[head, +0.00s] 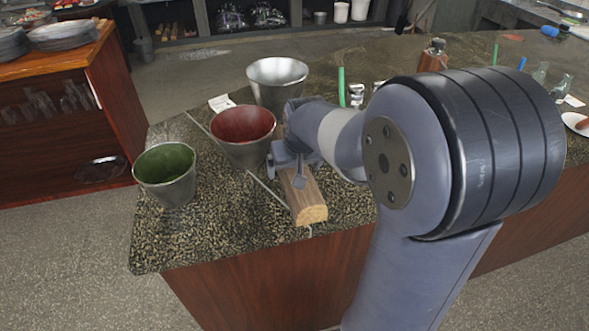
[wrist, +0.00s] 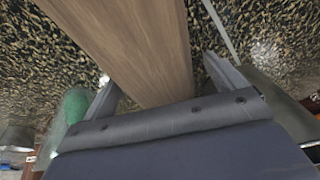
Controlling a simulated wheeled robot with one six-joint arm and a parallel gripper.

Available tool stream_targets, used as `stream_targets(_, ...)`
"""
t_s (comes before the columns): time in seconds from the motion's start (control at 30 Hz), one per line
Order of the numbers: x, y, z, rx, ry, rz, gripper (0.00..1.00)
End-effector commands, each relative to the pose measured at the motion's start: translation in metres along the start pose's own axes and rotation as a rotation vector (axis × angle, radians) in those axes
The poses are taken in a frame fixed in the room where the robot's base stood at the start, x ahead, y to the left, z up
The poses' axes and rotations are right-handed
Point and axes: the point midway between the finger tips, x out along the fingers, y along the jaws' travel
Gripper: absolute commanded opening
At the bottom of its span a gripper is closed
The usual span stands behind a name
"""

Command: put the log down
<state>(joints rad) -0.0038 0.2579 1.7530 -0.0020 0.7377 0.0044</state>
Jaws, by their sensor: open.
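The log (head: 304,200) is a short wooden block with a pale cut end. In the head view it lies on the speckled counter, its cut end near the front edge. My gripper (head: 290,172) is over the log's far part, with the jaws open. In the wrist view the log (wrist: 135,45) runs between the two fingers (wrist: 160,88), with a gap visible on the right side. Whether the left finger touches the log I cannot tell. The log's far end is hidden behind my gripper in the head view.
A green bucket (head: 165,176), a red bucket (head: 243,136) and a metal bucket (head: 277,82) stand left of and behind the log. The speckled counter (head: 225,220) is bare in front of the buckets. A brown bottle (head: 433,56) stands further back.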

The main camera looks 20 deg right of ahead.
Motion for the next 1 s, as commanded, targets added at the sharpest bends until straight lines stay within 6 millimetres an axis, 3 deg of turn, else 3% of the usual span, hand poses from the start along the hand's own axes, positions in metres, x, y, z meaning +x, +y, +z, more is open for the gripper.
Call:
stream_targets(0.57,0.0041,0.0000,0.0017,0.000,0.000,0.000,0.91)
stream_targets(1.0,0.0041,0.0000,0.0017,0.000,0.000,0.000,0.57)
